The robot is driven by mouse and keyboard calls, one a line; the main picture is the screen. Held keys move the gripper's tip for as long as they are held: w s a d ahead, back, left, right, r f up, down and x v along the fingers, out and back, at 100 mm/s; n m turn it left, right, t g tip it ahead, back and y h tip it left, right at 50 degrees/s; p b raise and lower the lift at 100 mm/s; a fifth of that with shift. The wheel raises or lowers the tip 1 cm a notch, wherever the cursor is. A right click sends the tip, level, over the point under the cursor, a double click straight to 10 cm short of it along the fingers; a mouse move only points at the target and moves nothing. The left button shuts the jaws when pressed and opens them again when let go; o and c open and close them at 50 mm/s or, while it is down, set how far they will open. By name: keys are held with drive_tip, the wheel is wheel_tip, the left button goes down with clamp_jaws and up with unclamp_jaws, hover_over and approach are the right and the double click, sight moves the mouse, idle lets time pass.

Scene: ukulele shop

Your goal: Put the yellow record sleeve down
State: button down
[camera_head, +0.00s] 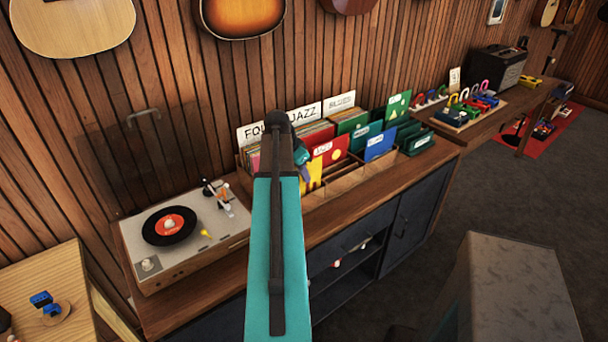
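The yellow record sleeve (314,177) shows only in part, just right of my arm, at the front of the wooden record bin (347,182). My arm hides its left side, and I cannot tell whether it rests in the bin or is held. A small part of my wrist or gripper (301,156) shows past the arm's far end, just above the sleeve. The fingertips are hidden, so I cannot see whether they are open or touch the sleeve.
A red sleeve (331,151) and a blue sleeve (380,143) stand in the bin near the yellow one. A record player (184,236) is on the cabinet to the left. Colored padlocks (467,104) stand farther right. A grey block-like surface (518,285) is at lower right.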

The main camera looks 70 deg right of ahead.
drive_tip(key=shift+f, duration=0.4)
drive_tip(key=c, duration=2)
unclamp_jaws()
drive_tip(key=shift+b+v, duration=1.15)
drive_tip(key=shift+v, duration=5.45)
drive_tip(key=shift+s+d, duration=0.1)
drive_tip(key=shift+s, duration=0.05)
